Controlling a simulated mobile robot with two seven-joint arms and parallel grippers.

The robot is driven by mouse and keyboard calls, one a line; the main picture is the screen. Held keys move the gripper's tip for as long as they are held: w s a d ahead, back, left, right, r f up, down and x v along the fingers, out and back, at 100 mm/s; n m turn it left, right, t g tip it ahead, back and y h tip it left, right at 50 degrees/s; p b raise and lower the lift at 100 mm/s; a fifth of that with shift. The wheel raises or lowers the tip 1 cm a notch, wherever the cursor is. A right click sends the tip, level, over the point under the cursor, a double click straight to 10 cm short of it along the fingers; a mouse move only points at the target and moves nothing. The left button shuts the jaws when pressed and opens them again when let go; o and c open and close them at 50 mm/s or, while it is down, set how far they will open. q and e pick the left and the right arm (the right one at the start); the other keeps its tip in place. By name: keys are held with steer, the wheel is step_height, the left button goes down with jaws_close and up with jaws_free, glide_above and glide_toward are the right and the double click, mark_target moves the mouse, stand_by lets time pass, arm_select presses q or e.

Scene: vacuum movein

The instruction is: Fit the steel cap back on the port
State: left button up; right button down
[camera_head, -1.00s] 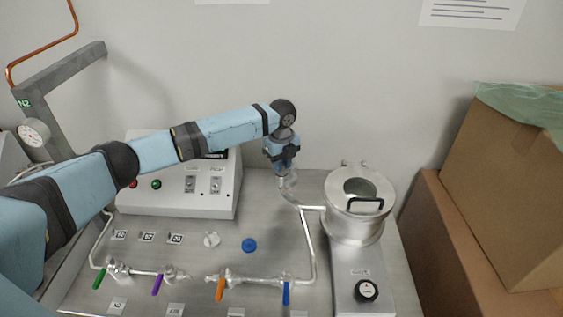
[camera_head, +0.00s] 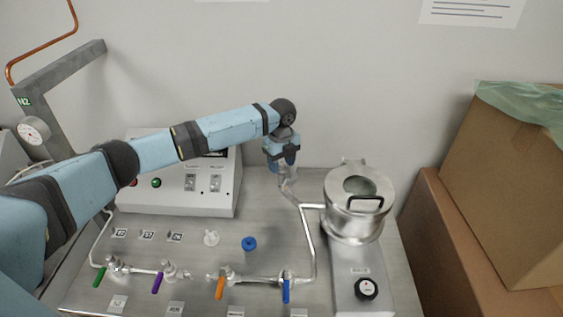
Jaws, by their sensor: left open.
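My left arm reaches in from the left, and its left gripper (camera_head: 284,172) points down behind the plate's middle, left of the steel vessel (camera_head: 352,225). Its jaws are open, one finger to each side, just above the upper end of a bent steel pipe (camera_head: 306,222). That pipe end is partly hidden by the gripper, so I cannot tell whether a cap sits on it. A small pale metallic piece (camera_head: 211,238) stands on the steel plate, left of a blue knob-like piece (camera_head: 249,243). I cannot tell if the pale piece is the steel cap. My right gripper is out of view.
A control box (camera_head: 185,190) stands behind my left forearm. Valves with coloured handles, such as the orange one (camera_head: 220,288), line the front. The vessel's lid (camera_head: 372,186) is down. Cardboard boxes (camera_head: 510,190) crowd the right side. The plate's middle is mostly clear.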

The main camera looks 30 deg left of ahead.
arm_select(q)
step_height(320, 180, up, 14)
steer(key=b, duration=0.2)
steer(key=shift+f, duration=0.1)
stand_by(0.6)
